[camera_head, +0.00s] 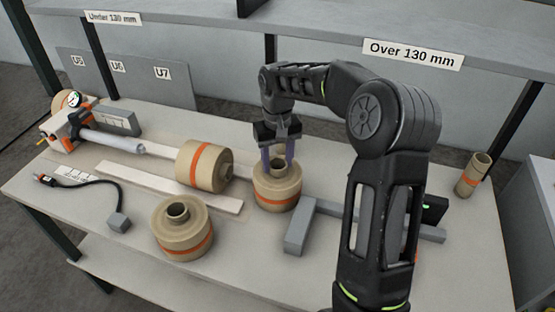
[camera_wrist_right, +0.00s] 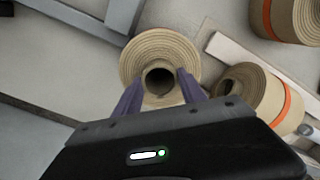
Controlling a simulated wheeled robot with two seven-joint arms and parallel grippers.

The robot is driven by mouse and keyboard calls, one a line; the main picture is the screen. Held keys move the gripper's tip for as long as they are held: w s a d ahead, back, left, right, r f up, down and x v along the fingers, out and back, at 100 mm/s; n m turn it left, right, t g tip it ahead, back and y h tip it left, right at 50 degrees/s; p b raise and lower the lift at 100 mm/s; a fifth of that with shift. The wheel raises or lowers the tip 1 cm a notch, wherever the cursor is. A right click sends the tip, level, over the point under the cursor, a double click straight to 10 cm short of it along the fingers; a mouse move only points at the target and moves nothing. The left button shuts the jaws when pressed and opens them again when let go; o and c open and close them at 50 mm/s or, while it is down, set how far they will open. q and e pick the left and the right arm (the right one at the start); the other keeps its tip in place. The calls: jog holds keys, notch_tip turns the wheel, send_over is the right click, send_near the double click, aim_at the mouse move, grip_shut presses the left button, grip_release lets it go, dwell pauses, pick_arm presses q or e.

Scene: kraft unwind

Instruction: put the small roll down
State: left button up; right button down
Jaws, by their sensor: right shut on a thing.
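The small kraft roll (camera_head: 277,190) with an orange band stands upright at the middle of the table. My right gripper (camera_head: 279,163) points down over it, and its two purple fingers are shut on the roll's core. In the right wrist view the roll (camera_wrist_right: 132,65) shows its wound top face and hollow core, with my fingers (camera_wrist_right: 158,88) at either side of the core. The roll's underside is hidden, so I cannot tell whether it touches the table. My left gripper is not in view.
Another roll (camera_head: 200,165) lies on its side to the left, and an upright roll (camera_head: 181,235) stands nearer. A grey angled bar (camera_head: 298,232) lies close at the right. Shelf labels read "Under 130 mm" (camera_head: 113,18) and "Over 130 mm" (camera_head: 412,54).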

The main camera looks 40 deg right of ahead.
jog(key=c, duration=0.7)
grip_release()
jog(key=shift+f, duration=0.1)
jog(key=shift+r, duration=0.2)
notch_tip(320, 180, up, 12)
jog(key=shift+f+p, duration=0.1)
jog(key=shift+p, duration=0.95)
